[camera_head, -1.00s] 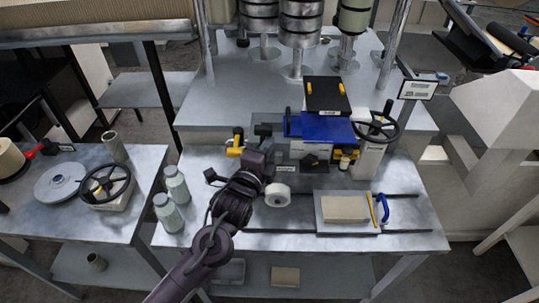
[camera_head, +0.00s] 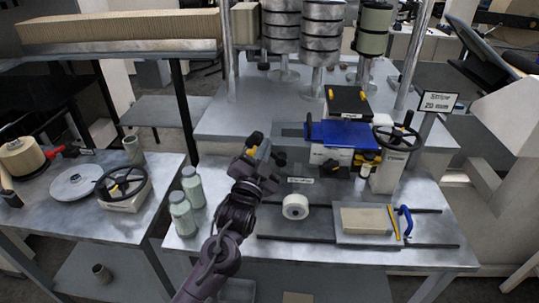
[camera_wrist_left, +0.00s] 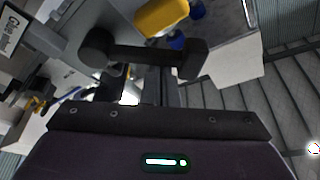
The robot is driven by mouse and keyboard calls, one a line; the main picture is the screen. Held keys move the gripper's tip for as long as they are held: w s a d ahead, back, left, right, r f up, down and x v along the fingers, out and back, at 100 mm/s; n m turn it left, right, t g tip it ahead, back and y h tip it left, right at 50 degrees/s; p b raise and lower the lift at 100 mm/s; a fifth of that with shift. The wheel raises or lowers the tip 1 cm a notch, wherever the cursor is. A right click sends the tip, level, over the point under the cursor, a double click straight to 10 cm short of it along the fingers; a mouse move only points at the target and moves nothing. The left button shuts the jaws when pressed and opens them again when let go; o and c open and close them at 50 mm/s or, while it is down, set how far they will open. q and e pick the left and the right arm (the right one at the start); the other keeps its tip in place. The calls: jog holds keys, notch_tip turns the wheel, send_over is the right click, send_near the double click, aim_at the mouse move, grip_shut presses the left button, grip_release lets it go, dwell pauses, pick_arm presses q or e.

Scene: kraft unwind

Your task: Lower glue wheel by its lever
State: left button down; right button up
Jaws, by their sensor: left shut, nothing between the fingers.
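My left gripper (camera_head: 266,160) is shut and empty, raised over the left part of the machine bench. In the left wrist view a dark bar with rounded ends (camera_wrist_left: 150,55) lies crosswise just beyond the gripper; I cannot tell whether they touch. A yellow part (camera_wrist_left: 162,16) is beyond it. In the head view a yellow piece (camera_head: 249,155) shows beside the gripper, partly hidden by it. A sign reading "Glue wheel" (camera_wrist_left: 12,35) is at the wrist view's left edge. A white roll (camera_head: 295,207) stands right of my forearm; I cannot tell whether it is the glue wheel. My right gripper is out of view.
Two pale bottles (camera_head: 182,213) stand close left of my arm. A blue block (camera_head: 345,134) and a black handwheel (camera_head: 396,139) are to the right. A tray with a tan block (camera_head: 366,220) lies at the front right. A side table (camera_head: 65,225) holds another handwheel.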

pick_arm(q)
jog(key=shift+a+f+n+y+b, duration=0.3)
jog(key=shift+a+f+n+y, duration=0.15)
jog(key=shift+n, duration=0.15)
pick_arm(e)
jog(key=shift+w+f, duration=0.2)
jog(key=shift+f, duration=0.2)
pick_arm(q)
jog(key=shift+a, duration=0.1)
